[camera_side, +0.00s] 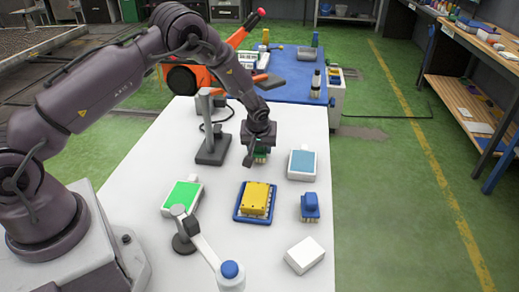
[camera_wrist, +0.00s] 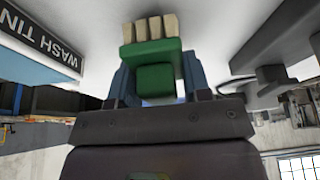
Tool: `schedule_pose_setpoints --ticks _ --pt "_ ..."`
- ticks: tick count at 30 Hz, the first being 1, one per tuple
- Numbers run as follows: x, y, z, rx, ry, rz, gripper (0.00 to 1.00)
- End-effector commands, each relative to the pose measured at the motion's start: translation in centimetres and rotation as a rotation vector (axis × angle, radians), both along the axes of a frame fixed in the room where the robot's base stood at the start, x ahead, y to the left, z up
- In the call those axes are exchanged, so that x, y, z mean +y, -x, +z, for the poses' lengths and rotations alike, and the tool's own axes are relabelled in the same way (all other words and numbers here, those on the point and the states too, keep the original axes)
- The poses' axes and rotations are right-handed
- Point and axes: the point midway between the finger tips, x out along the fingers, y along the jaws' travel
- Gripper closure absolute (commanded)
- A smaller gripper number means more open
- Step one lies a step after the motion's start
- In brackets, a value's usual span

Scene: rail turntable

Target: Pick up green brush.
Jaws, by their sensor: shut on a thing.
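The green brush (camera_wrist: 152,50) is between the two fingers of my gripper (camera_wrist: 157,78) in the wrist view. Its pale bristles point away from the gripper, toward the white table. In the side view my gripper (camera_side: 259,152) is over the back part of the table, shut on the green brush (camera_side: 263,157), which is partly hidden by the fingers. I cannot tell whether the bristles touch the table or are just above it.
A white tin with a blue inside (camera_side: 302,164) is close on the right; its "WASH TIN" label (camera_wrist: 45,38) shows in the wrist view. A grey stand (camera_side: 212,150) is left. A yellow block on a blue tray (camera_side: 240,214), a blue brush (camera_side: 310,204) and a green-topped tray (camera_side: 168,207) are nearer.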

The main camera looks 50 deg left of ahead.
Motion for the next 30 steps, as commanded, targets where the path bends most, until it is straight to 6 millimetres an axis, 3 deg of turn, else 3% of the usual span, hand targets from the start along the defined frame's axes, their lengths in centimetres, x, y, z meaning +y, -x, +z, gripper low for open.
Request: schedule_pose_setpoints --ticks 3,12,21,30 --pt "0.0 -0.1 2.3 -0.005 0.0 0.001 0.8" --pt "-1.6 5.8 8.5 0.0 0.0 -0.001 0.8" --pt "-3.0 11.6 11.0 -0.001 0.001 -0.001 0.8" --pt "-3.4 13.6 11.8 0.0 0.0 0.0 0.8"
